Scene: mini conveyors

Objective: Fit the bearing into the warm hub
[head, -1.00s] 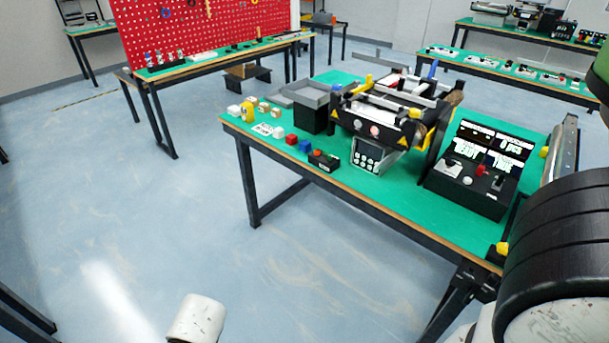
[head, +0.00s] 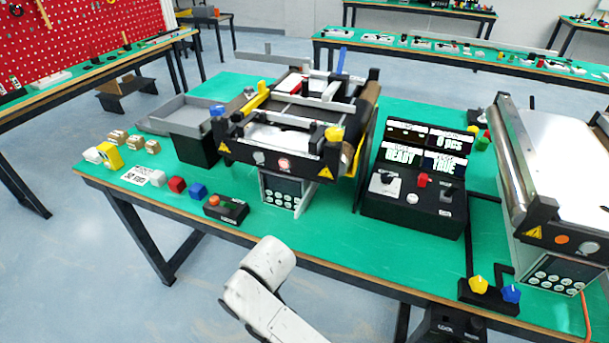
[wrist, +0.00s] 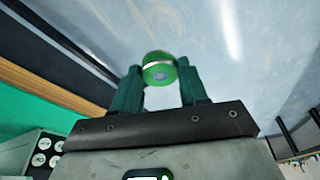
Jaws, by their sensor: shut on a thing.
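In the wrist view my gripper (wrist: 160,78) is shut on a small round green piece with a pale metal band, which I take to be the bearing (wrist: 157,71). The piece sits between the two dark green fingers near their tips, with floor behind it. In the head view my gripper is out of sight; only a white link of my arm shows at the bottom, in front of the table edge. I cannot pick out the warm hub in either view.
A green-topped table (head: 330,220) holds a mini conveyor (head: 290,130), a black control box with screens (head: 415,180), a grey tray (head: 180,118) and several small blocks. A second conveyor (head: 550,170) stands at right. Open floor lies front left.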

